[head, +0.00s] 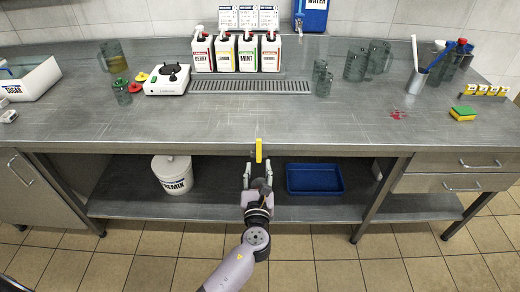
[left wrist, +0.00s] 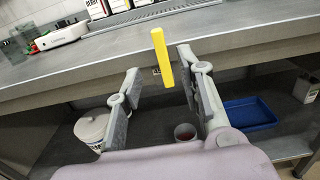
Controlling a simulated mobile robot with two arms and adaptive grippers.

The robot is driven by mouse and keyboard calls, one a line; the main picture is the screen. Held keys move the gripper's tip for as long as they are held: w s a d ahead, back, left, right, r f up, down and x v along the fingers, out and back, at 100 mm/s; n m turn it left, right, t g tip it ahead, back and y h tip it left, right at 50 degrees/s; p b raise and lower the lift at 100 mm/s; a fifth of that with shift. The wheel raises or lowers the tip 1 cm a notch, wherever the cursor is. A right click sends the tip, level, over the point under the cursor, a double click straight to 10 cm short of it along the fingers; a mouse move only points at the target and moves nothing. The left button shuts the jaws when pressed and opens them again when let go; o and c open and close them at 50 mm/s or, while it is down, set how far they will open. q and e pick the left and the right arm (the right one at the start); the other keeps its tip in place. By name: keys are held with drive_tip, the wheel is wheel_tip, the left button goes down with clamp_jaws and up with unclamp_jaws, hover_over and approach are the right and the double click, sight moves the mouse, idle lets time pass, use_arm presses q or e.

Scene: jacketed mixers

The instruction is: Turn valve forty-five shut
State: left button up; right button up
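A yellow valve handle (head: 258,150) stands upright at the front edge of the steel counter, near its middle. It also shows in the left wrist view (left wrist: 162,57) as a long yellow bar. A small tag sits beside it, partly hidden and too small to read. My left gripper (head: 258,170) is open and empty, just below and in front of the handle. In the left wrist view its fingers (left wrist: 158,62) are spread apart, with the handle between their tips in the picture, nearer the right one. No contact shows. My right gripper is not in view.
The counter edge (head: 340,149) runs above the gripper. On the lower shelf are a white bucket (head: 172,175) and a blue tray (head: 315,179). A round cup (left wrist: 185,132) shows there too.

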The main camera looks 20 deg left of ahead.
sight(259, 147)
use_arm(q)
drive_tip(key=x, duration=0.8)
drive_tip(key=shift+w+a, duration=0.1)
drive_tip(key=shift+w, duration=0.3)
drive_tip(key=shift+c, duration=0.5)
clamp_jaws()
